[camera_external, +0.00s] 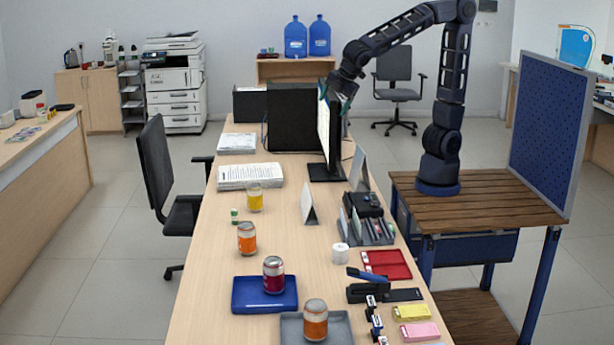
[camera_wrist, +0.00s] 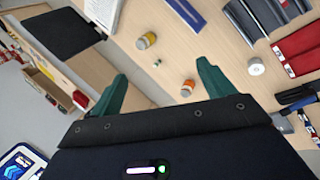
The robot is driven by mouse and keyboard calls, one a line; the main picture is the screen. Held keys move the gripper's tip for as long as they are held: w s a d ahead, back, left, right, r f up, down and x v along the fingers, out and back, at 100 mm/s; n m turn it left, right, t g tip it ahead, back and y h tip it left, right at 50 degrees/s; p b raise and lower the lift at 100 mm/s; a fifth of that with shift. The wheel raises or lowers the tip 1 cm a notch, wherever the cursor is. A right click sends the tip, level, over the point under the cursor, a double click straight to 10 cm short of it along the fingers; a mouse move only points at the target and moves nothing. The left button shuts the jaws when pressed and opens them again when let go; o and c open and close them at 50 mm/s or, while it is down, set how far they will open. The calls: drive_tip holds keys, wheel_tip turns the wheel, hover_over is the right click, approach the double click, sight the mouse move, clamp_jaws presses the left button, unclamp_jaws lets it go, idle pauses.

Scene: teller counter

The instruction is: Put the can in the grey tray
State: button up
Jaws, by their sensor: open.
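Several cans stand upright on the counter. An orange can (camera_external: 315,322) stands in the grey tray (camera_external: 343,328) at the bottom. A dark red can (camera_external: 273,277) stands in the blue tray (camera_external: 248,294). Another orange can (camera_external: 246,238) stands bare on the counter, with a yellow can (camera_external: 255,199) farther back.
A monitor (camera_external: 325,130) stands near my gripper. A small green-capped bottle (camera_external: 234,216) is beside the orange can. A white roll (camera_external: 341,254), red tray (camera_external: 388,265) and stapler (camera_external: 385,293) lie along the right side. Paper stacks (camera_external: 250,176) lie farther back.

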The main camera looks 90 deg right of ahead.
drive_tip(key=s+d+f+m+y, duration=0.1)
drive_tip(key=s+d+m, duration=0.4)
drive_tip(key=s, duration=0.6)
drive_tip(key=s+d+m+y, duration=0.2)
drive_tip(key=s+d+m, duration=0.3)
drive_tip(key=s, duration=0.6)
drive_tip(key=shift+s+d+f, duration=0.3)
drive_tip(key=shift+s+f, duration=0.1)
